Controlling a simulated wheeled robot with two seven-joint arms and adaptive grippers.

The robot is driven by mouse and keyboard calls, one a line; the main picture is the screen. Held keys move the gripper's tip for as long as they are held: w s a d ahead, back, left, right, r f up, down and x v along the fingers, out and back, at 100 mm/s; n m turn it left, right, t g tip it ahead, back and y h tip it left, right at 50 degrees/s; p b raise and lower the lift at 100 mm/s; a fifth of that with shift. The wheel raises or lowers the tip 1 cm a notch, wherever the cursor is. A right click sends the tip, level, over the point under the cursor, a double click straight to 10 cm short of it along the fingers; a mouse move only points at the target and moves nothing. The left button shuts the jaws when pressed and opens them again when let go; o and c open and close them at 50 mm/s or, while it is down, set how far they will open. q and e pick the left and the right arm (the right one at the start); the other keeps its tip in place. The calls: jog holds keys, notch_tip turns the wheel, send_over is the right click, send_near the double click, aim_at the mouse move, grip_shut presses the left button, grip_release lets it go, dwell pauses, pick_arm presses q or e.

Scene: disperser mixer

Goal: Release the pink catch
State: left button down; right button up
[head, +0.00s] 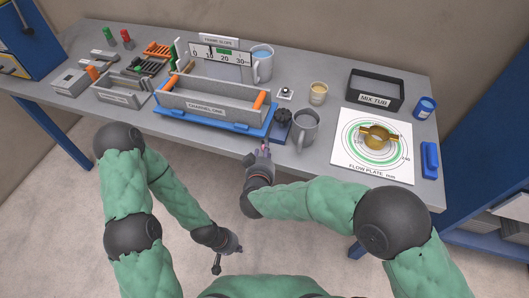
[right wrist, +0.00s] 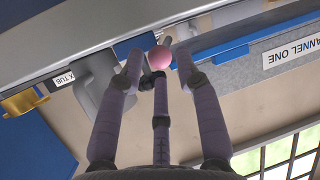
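The pink catch shows in the right wrist view as a round pink knob (right wrist: 159,57) on a short stem, beside the blue base of the channel. My right gripper (right wrist: 158,66) is below the table's front edge, its fingers spread around the line to the knob with gaps visible on both sides. I cannot tell whether any finger touches it. In the head view my right gripper (head: 264,152) is at the front edge and hides most of the knob. My left gripper (head: 228,256) hangs low over the floor, away from the table; its fingers are too small to read.
The grey channel box (head: 205,107) sits on a blue base (head: 215,124) behind the gripper. A dark knob (head: 282,116) and a grey mug (head: 306,128) stand just right of it. The flow plate (head: 350,163) and mix tub (head: 375,88) are further right.

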jog(key=shift+b+x, duration=0.35)
jog(key=shift+x, duration=0.9)
grip_shut()
jog(key=shift+w+d+r+n+y, duration=0.2)
jog(key=shift+d+n+y, duration=0.2)
jog(key=shift+n+y, duration=0.3)
jog(key=shift+d+n+y, duration=0.2)
jog(key=shift+n+y, duration=0.2)
jog(key=shift+y, duration=0.3)
jog(key=shift+w+d+r+n+y+b, duration=0.1)
jog(key=shift+d+n+y+b, duration=0.1)
jog(key=shift+n+y+b, duration=0.5)
jog(key=shift+w+d+n+y+b, duration=0.2)
jog(key=shift+n+y+b, duration=0.35)
jog(key=shift+b, duration=0.2)
grip_release()
jog(key=shift+s+g, duration=0.1)
jog(key=shift+g, duration=0.2)
